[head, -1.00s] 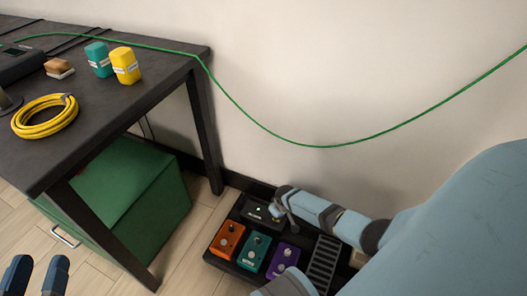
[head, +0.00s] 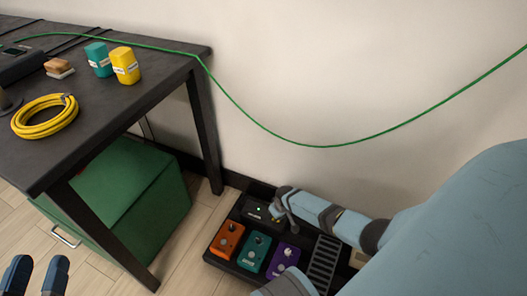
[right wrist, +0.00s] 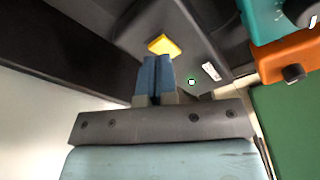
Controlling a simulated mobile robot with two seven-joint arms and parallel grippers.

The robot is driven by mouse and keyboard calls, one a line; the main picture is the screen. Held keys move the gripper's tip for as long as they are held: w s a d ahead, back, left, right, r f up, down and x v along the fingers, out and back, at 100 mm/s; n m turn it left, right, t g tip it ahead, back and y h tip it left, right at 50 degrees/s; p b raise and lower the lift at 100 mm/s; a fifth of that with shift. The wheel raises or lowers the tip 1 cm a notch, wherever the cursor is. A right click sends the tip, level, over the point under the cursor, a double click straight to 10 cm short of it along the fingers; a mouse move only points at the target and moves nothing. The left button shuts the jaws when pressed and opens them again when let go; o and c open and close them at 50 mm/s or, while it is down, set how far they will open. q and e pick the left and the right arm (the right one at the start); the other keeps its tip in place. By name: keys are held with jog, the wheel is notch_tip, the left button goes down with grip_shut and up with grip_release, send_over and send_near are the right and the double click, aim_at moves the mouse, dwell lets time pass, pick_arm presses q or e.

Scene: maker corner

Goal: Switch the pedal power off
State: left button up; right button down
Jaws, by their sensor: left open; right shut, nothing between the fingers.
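The black pedal power box (head: 255,211) sits at the back left of the pedal board (head: 217,257) on the floor, with a small lit light on top. In the right wrist view it shows a yellow switch (right wrist: 163,45), a lit green light (right wrist: 192,82) and a white label. My right gripper (right wrist: 156,60) is shut and empty, its fingertips right by the yellow switch; I cannot tell whether they touch it. In the head view this gripper (head: 279,207) is at the right end of the box, hiding the switch. My left gripper (head: 37,262) is open and empty at the lower left.
Orange (head: 227,240), teal (head: 254,252) and purple (head: 283,259) pedals stand in front of the box. A black treadle pedal (head: 323,262) is to the right. A dark table (head: 130,105) and green chest (head: 150,200) stand left. A green cable (head: 310,146) hangs along the wall.

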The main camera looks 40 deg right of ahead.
pick_arm(q)
jog(key=shift+f, duration=0.1)
pick_arm(e)
jog(key=shift+f, duration=1)
dwell(0.4)
jog(key=shift+r, duration=0.4)
jog(key=shift+r+p, duration=0.35)
jog(key=shift+p, duration=0.3)
notch_tip(320, 180, up, 2)
jog(key=shift+r+p, duration=0.1)
jog(key=shift+p, duration=0.95)
notch_tip(320, 180, up, 3)
jog(key=p, duration=0.3)
jog(key=shift+r, duration=0.15)
pick_arm(q)
jog(key=s+n, duration=0.1)
jog(key=s+d+n+g, duration=0.1)
jog(key=n, duration=0.1)
jog(key=s+n+y, duration=0.1)
jog(key=shift+d+g, duration=0.4)
jog(key=shift+w+r, duration=0.1)
jog(key=shift+r, duration=0.3)
